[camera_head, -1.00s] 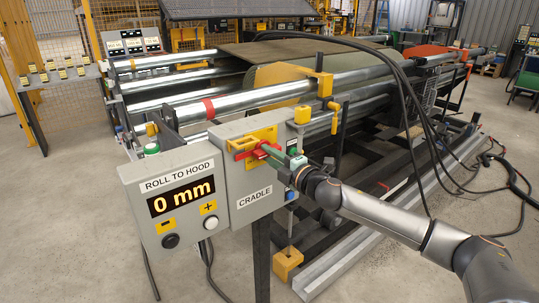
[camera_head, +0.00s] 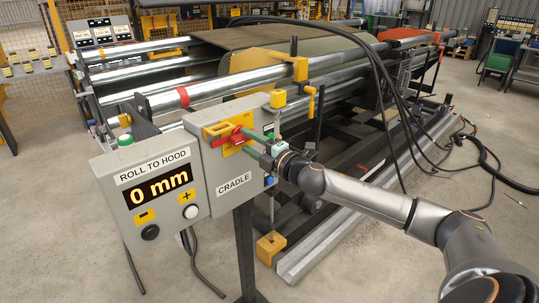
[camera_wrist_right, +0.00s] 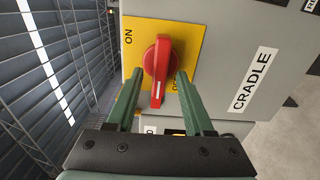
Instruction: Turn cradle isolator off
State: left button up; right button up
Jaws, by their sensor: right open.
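The cradle isolator is a red rotary handle (camera_head: 229,138) on a yellow plate (camera_head: 209,132), on the front of a grey box labelled CRADLE (camera_head: 221,171). In the right wrist view the red handle (camera_wrist_right: 157,62) stands upright in the picture, with a white mark at its lower end. "ON" shows on the yellow plate (camera_wrist_right: 138,28) at upper left; another label is partly hidden by a finger. My right gripper (camera_wrist_right: 155,88) is open, its green fingers on either side of the handle's lower part; contact cannot be told. My left gripper is not in view.
A ROLL TO HOOD display box (camera_head: 155,190) reading 0 mm adjoins at left, with two round buttons below. Steel rollers (camera_head: 215,92) and a yellow bracket with a crank (camera_head: 300,69) lie behind. Black cables (camera_head: 390,120) hang at right.

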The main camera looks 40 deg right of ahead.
pick_arm(q)
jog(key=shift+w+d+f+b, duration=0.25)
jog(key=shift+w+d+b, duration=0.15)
jog(key=shift+b, duration=0.3)
pick_arm(e)
jog(key=s, duration=1.1)
jog(key=shift+d, duration=0.35)
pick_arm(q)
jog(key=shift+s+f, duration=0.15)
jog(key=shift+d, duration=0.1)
